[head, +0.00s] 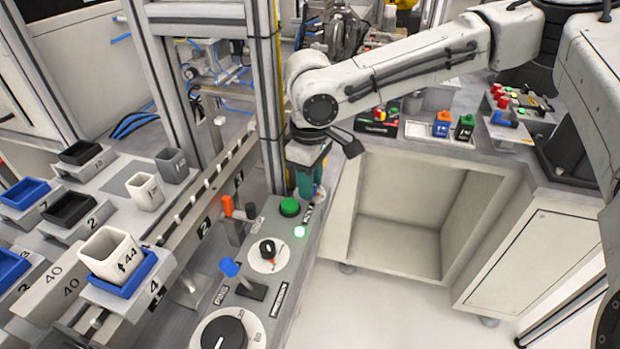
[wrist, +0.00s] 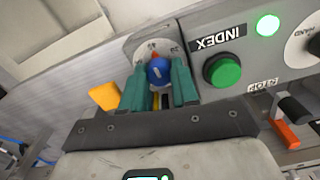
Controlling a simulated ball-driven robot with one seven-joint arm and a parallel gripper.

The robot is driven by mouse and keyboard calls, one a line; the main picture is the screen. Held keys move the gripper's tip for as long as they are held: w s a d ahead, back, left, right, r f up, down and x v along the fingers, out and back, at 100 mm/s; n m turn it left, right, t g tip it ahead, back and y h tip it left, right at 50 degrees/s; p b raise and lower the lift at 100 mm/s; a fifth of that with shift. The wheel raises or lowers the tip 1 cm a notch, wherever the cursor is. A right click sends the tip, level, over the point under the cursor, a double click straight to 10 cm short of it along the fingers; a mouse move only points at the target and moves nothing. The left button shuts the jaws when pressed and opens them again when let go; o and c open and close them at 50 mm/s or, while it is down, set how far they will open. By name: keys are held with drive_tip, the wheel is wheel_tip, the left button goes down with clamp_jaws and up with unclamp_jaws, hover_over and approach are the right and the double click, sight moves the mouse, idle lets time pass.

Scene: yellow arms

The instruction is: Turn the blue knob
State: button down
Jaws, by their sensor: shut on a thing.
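The blue knob (wrist: 158,72) sits on a round white dial near the end of the grey control panel, in the wrist view. The green fingers of my gripper (wrist: 160,88) stand on both sides of it and are shut on it. In the head view my gripper (head: 306,180) points down at the far end of the panel, and the knob is hidden behind it there.
Beside my gripper on the panel are a green INDEX button (wrist: 222,70) and a lit green lamp (wrist: 268,25). The panel also bears an orange-tipped lever (head: 228,206), a blue-tipped lever (head: 230,267) and a large black dial (head: 222,333). An open cabinet (head: 410,205) stands at right.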

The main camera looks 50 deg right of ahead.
drive_tip(key=shift+r, duration=0.15)
drive_tip(key=n+p, duration=0.2)
drive_tip(key=shift+r+p, duration=0.1)
drive_tip(key=shift+p, duration=0.3)
drive_tip(key=n+p, duration=0.3)
drive_tip(key=shift+n, duration=0.3)
drive_tip(key=n+p, duration=0.1)
drive_tip(key=n, duration=0.2)
drive_tip(key=n+p, duration=0.1)
drive_tip(key=n, duration=0.1)
drive_tip(key=shift+f+n+p, duration=0.2)
drive_tip(key=shift+n+p, duration=0.1)
drive_tip(key=shift+n, duration=0.4)
drive_tip(key=c, duration=1.1)
unclamp_jaws()
wheel_tip(320, 180, up, 11)
drive_tip(key=shift+f, duration=0.1)
